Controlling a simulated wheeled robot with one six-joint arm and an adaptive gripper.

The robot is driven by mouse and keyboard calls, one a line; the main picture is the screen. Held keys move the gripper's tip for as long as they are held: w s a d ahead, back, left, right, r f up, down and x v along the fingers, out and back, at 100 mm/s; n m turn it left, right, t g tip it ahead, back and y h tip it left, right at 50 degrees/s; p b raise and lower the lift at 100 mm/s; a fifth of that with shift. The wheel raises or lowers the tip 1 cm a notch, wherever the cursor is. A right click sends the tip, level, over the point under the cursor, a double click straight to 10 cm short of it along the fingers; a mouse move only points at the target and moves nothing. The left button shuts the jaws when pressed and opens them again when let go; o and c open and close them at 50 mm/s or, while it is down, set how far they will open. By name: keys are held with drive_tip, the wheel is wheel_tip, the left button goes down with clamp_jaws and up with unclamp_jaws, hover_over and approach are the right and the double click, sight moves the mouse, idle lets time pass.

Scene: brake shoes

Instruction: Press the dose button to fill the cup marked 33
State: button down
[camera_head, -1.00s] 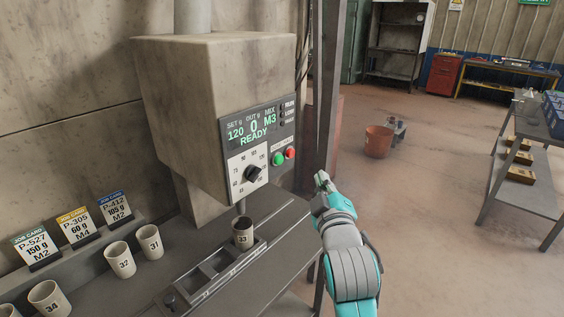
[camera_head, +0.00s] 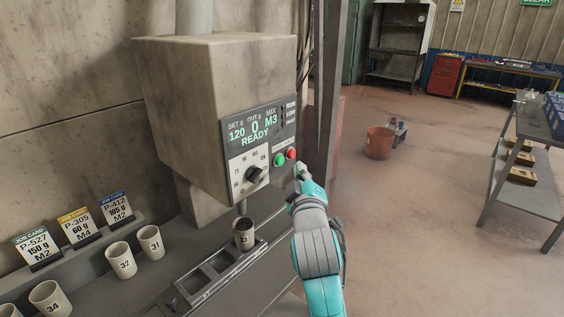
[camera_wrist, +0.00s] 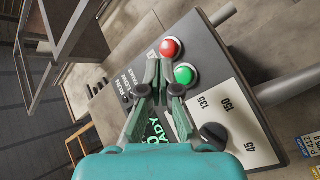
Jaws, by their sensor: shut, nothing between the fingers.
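The cup marked 33 (camera_head: 244,233) stands upright under the spout of the dosing machine (camera_head: 160,100), in the slotted rail. The machine's panel (camera_head: 262,150) reads SET 120 g, OUT 0, MIX M3 and READY. A green button (camera_head: 280,160) and a red button (camera_head: 291,154) sit side by side below the display, with a black dial (camera_head: 254,175) to their lower left. In the wrist view the green button (camera_wrist: 185,74) is just beyond the fingertips and the red button (camera_wrist: 171,48) is above it. My gripper (camera_head: 300,172) is shut and empty, apart from the panel as far as I can tell.
Cups 31 (camera_head: 151,242), 32 (camera_head: 121,260) and 34 (camera_head: 50,299) stand on the bench left of the rail. Job cards (camera_head: 77,225) stand behind them. A dark post (camera_head: 327,100) rises behind my arm. Open floor lies to the right.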

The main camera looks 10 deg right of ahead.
sight(286, 154)
drive_tip(key=shift+w+a, duration=0.7)
drive_tip(key=shift+w, duration=0.2)
drive_tip(key=shift+w, duration=0.1)
idle(0.8)
drive_tip(key=shift+w+a, duration=0.25)
drive_tip(key=shift+w+a, duration=0.25)
drive_tip(key=shift+w, duration=0.1)
idle(0.9)
idle(0.4)
drive_tip(key=shift+s+d, duration=0.5)
drive_tip(key=shift+s, duration=0.2)
drive_tip(key=shift+s+d, duration=0.1)
drive_tip(key=shift+s+d, duration=0.7)
drive_tip(key=shift+s, duration=0.3)
drive_tip(key=shift+s+d, duration=0.65)
drive_tip(key=shift+s, duration=0.3)
